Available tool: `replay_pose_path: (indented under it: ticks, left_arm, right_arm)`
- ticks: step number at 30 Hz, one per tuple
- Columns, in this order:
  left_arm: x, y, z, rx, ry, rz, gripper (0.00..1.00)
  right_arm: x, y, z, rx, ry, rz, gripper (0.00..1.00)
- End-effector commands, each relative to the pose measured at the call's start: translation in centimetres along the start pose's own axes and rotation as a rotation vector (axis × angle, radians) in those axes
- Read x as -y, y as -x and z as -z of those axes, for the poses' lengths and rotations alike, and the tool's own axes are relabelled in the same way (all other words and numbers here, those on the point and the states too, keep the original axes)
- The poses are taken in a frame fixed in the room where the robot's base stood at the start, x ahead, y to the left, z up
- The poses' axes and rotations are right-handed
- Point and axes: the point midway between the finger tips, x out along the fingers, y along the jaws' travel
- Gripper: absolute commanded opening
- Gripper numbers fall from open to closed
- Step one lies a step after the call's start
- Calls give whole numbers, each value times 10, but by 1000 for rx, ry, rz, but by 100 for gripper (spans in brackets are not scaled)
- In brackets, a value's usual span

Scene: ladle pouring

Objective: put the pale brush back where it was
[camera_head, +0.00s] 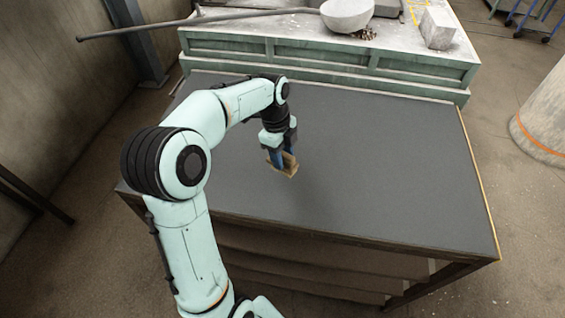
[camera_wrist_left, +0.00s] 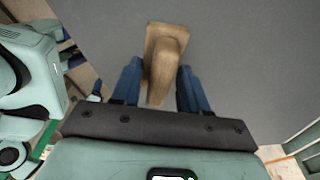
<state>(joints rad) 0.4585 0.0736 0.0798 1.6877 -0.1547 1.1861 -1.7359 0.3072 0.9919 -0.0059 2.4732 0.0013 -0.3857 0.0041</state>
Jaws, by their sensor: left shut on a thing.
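The pale brush (camera_head: 288,169) is tan and wooden, low over the middle left of the dark grey table (camera_head: 380,170). I cannot tell whether it touches the tabletop. My left gripper (camera_head: 280,158) points down and is shut on the brush. In the left wrist view the brush (camera_wrist_left: 165,52) sits between the two blue fingers of the left gripper (camera_wrist_left: 159,85), with its broad end beyond the fingertips. The brush's underside is hidden. My right gripper is not in view.
Behind the table stands a green bench (camera_head: 325,50) with a pale top. On it are a ladle with a round bowl (camera_head: 347,14) and long handle, and a pale block (camera_head: 437,28). The handle overhangs the bench on the left. The table's right half is clear.

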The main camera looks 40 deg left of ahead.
Motion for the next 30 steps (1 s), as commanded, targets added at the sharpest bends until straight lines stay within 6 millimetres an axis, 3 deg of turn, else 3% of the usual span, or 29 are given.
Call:
replay_pose_path:
  ticks: [6,20,21,23,30]
  left_arm:
    - [-1,-32,-5,0,2,-5,15]
    - [-1,-40,-6,0,1,-3,15]
    - [-1,-40,-6,0,1,-3,54]
    - [-1,-39,-6,0,1,-3,69]
    - [-1,-39,-6,0,1,-2,69]
  right_arm:
    - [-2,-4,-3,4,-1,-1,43]
    - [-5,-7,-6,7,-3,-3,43]
    - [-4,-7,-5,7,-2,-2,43]
    - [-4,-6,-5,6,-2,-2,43]
    - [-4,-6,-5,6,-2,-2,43]
